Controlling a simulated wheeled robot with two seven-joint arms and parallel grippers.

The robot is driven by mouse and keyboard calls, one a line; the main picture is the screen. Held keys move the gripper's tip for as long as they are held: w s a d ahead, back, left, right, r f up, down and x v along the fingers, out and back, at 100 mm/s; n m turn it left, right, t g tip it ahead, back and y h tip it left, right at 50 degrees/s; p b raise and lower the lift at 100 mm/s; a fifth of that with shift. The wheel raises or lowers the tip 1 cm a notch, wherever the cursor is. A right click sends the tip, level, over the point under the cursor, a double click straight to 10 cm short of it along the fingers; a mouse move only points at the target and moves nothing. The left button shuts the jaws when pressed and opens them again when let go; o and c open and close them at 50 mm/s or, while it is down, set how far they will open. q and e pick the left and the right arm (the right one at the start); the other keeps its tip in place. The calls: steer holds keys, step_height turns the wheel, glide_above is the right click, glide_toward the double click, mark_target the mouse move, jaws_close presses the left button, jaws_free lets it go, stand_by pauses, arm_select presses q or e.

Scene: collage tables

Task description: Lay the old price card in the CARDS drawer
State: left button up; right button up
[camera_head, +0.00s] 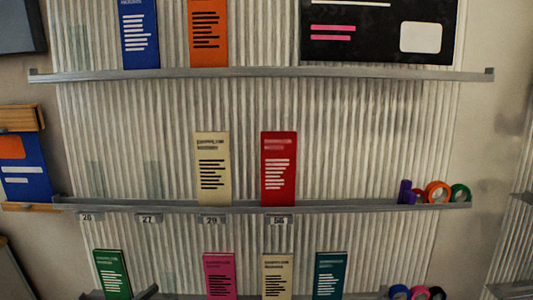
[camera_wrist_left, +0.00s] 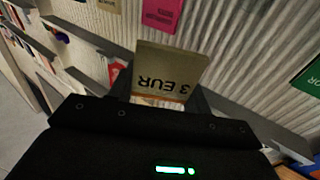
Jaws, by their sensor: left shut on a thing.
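A tan card reading "3 EUR" (camera_wrist_left: 172,70) shows upside down in the left wrist view. My left gripper (camera_wrist_left: 160,98) is shut on this card, which stands out beyond the dark fingers. The card is not clearly visible in the head view. No drawer marked CARDS shows in either view. My right gripper is not in view.
A ribbed wall carries an upper grey shelf (camera_head: 260,75) and a middle grey shelf (camera_head: 330,207) with upright brochures, including a red one (camera_head: 279,170). Small number tags (camera_head: 211,219) hang under the middle shelf. Tape rolls (camera_head: 437,191) sit at its right end.

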arm_select(q)
steer(key=shift+s+d+f, duration=0.45)
steer(key=shift+f, duration=0.2)
steer(key=shift+s+d+f, duration=0.4)
steer(key=shift+d+f, duration=0.05)
steer(key=shift+f, duration=0.15)
